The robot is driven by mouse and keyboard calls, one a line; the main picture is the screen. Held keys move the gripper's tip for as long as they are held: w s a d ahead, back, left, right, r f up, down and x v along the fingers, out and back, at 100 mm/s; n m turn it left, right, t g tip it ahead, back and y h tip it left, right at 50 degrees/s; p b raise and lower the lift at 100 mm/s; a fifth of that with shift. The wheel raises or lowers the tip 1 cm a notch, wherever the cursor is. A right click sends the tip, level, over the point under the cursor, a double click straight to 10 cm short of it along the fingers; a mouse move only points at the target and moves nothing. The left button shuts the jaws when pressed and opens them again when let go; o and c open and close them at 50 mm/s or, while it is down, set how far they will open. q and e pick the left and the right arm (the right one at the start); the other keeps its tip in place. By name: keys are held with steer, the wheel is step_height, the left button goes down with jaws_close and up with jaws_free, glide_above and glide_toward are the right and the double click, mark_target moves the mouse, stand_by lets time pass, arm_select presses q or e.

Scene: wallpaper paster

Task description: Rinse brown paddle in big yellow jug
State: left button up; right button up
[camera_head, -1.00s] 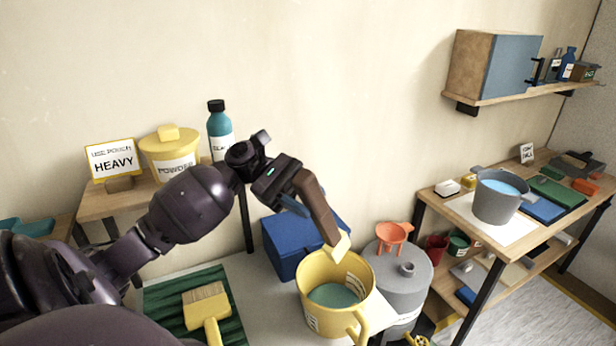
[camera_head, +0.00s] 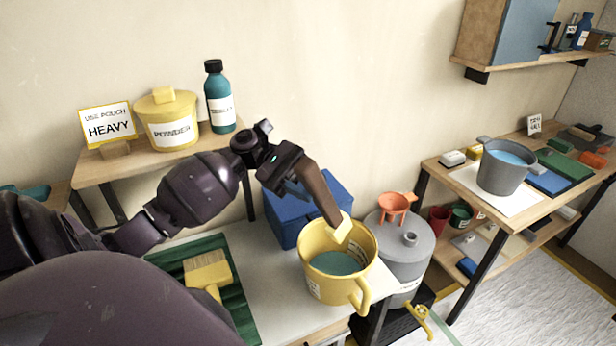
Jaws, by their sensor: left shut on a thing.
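My left gripper (camera_head: 291,175) is shut on the brown paddle (camera_head: 318,192), which slants down to the right. The paddle's pale yellow lower end (camera_head: 343,228) is over the mouth of the big yellow jug (camera_head: 313,284), in front of its back rim. The jug stands upright on the pale table and holds teal liquid (camera_head: 336,263). The yellow end appears above the liquid; I cannot tell if it is below the rim. My right gripper is not in view.
A blue box (camera_head: 285,215) stands close behind the jug. A yellow brush (camera_head: 207,272) lies on a green ridged tray (camera_head: 240,318) at left. Shelves stand at right.

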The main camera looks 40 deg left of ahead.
arm_select(q)
step_height(320, 180, down, 12)
steer(key=b, duration=0.3)
steer(key=shift+f+b, duration=0.2)
steer(key=shift+b, duration=0.2)
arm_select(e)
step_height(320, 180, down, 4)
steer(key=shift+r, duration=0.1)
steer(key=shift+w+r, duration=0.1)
arm_select(q)
steer(key=shift+f, duration=0.3)
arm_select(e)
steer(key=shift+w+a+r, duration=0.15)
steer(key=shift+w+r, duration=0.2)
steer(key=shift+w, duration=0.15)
arm_select(q)
steer(key=shift+f, duration=0.2)
